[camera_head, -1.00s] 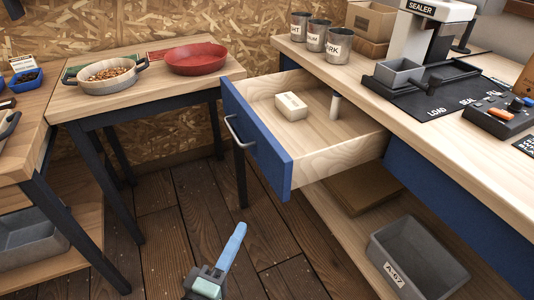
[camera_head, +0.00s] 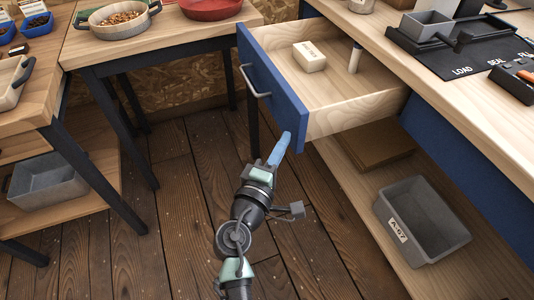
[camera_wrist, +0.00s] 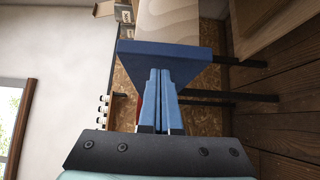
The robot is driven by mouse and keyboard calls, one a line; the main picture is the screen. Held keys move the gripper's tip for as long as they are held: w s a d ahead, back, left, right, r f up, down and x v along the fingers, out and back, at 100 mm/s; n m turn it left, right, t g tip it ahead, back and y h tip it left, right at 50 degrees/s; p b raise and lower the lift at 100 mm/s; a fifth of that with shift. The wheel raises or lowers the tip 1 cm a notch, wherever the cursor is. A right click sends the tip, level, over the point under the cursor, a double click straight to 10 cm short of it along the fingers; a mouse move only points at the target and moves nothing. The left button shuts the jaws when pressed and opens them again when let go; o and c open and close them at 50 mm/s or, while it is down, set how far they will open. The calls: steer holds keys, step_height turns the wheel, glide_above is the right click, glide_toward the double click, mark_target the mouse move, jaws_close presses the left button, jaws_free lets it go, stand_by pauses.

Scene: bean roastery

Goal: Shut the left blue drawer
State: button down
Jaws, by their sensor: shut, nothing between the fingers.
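The left blue drawer (camera_head: 272,88) stands pulled out from the bench, with a blue front, a grey bar handle (camera_head: 254,82) and a pale wooden inside. A small cream block (camera_head: 309,57) and a pale upright cylinder (camera_head: 355,59) are in it. My gripper (camera_head: 283,142) is shut and empty, its blue fingers at the lower right corner of the drawer front. In the wrist view the shut fingers (camera_wrist: 160,85) point at the blue drawer front (camera_wrist: 190,52). I cannot tell whether they touch it.
A grey bin (camera_head: 425,220) labelled A-67 and a brown board (camera_head: 375,138) are on the lower shelf under the drawer. A side table (camera_head: 160,42) with a pan (camera_head: 118,18) stands at the left. The wooden floor between them is clear.

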steer(key=shift+w+d, duration=0.15)
steer(key=shift+d, duration=0.4)
